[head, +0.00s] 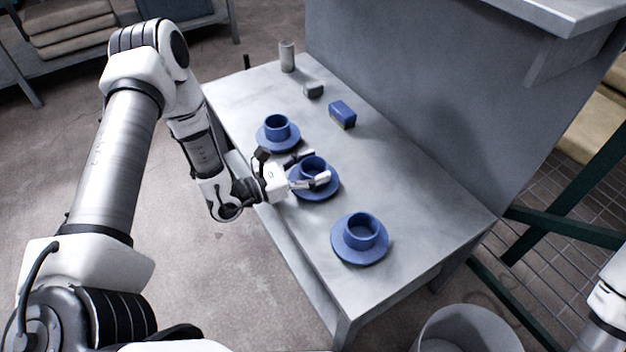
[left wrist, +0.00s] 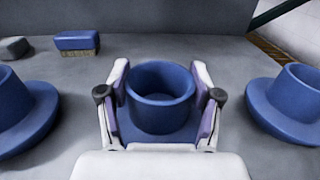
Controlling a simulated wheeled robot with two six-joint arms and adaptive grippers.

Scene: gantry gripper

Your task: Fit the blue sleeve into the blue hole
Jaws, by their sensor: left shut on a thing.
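Three blue cup-like sleeves with wide round flanges are in a row on the grey table (head: 262,85). My left gripper (head: 314,170) is shut on the middle blue sleeve (head: 313,163), one finger on each side of its upright collar. In the left wrist view this sleeve (left wrist: 160,98) is upright between the two fingers, its open top facing up. Whether its flange touches the table is hard to tell. One other sleeve (head: 277,130) is farther back, and another (head: 361,238) is nearer the front. I cannot make out a separate blue hole. My right gripper is out of view.
A blue block with a brown underside (head: 342,115), a small grey block (head: 313,90) and a grey cylinder (head: 287,56) are at the back of the table. A grey panel (head: 410,90) rises along the right side. A bin (head: 465,325) stands by the front end.

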